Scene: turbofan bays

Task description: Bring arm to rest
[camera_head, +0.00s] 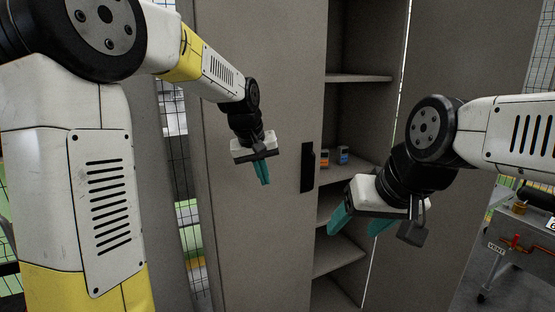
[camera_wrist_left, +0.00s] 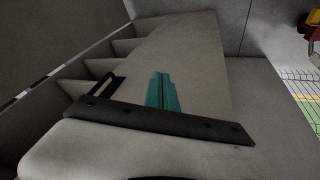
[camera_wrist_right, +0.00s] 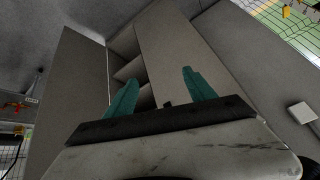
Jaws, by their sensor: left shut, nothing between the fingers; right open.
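My left gripper (camera_head: 263,172) is shut and empty, its teal fingers together and pointing down. It hangs in front of the grey cabinet door (camera_head: 262,230), left of the black door handle (camera_head: 308,167). In the left wrist view its fingers (camera_wrist_left: 162,92) touch each other, with the handle (camera_wrist_left: 103,86) to their left. My right gripper (camera_head: 358,225) is open and empty, in front of the cabinet's open shelves. In the right wrist view its fingers (camera_wrist_right: 155,95) stand wide apart with nothing between them.
The tall grey cabinet shows several shelves (camera_head: 358,78) in its open section. Two small items, one orange-marked (camera_head: 324,159) and one blue (camera_head: 342,155), stand on a middle shelf. A grey cart (camera_head: 500,262) with red valve parts stands at the lower right. Wire fencing is behind on the left.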

